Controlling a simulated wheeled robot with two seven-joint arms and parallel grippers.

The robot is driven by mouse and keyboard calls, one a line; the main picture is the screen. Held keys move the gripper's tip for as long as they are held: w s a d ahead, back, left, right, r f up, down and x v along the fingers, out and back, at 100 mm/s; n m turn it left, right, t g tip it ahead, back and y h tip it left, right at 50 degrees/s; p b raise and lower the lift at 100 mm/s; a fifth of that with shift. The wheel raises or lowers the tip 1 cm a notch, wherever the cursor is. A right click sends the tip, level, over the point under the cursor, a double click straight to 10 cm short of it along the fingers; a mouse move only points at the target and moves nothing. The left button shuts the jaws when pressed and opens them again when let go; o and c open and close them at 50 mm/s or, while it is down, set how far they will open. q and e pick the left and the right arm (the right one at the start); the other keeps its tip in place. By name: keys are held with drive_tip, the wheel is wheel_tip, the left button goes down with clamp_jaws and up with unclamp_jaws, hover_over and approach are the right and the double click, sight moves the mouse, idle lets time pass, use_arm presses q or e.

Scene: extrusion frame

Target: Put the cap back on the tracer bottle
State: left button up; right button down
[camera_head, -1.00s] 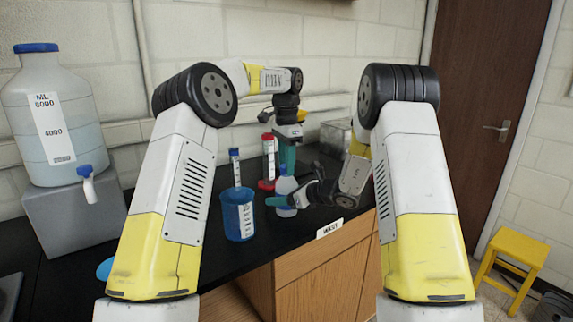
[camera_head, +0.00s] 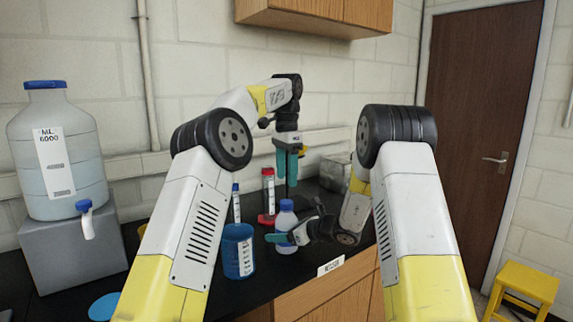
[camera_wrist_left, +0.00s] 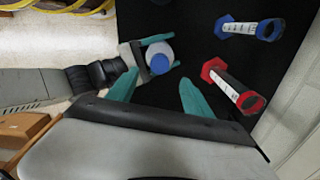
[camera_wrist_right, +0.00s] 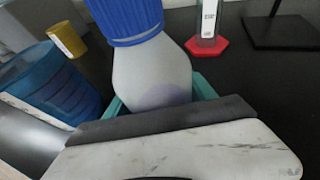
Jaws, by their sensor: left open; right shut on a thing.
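The tracer bottle (camera_head: 286,218) is white and translucent and stands upright on the black bench, with the blue cap (camera_head: 286,205) seated on its neck. My right gripper (camera_head: 282,238) is shut around the bottle's body. The right wrist view shows the bottle (camera_wrist_right: 150,75) close up, with the ribbed cap (camera_wrist_right: 127,20) on top. My left gripper (camera_head: 286,174) is open and empty, pointing down above the bottle and apart from it. In the left wrist view, the cap (camera_wrist_left: 160,63) shows from above, beyond the open left fingers (camera_wrist_left: 158,92).
A blue beaker (camera_head: 238,255) stands left of the bottle. A red-based cylinder (camera_head: 268,198) and a blue-topped cylinder (camera_head: 236,205) stand behind. A large carboy (camera_head: 58,155) sits on a grey block (camera_head: 75,245) at left. A wall cabinet (camera_head: 315,18) hangs above.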

sight(287, 227)
use_arm(q)
drive_tip(key=shift+r, duration=1.85)
use_arm(e)
drive_tip(key=shift+c, duration=1.2)
unclamp_jaws()
drive_tip(key=v, duration=0.7)
drive_tip(key=shift+s+d+r, duration=0.2)
drive_tip(key=shift+d, duration=0.1)
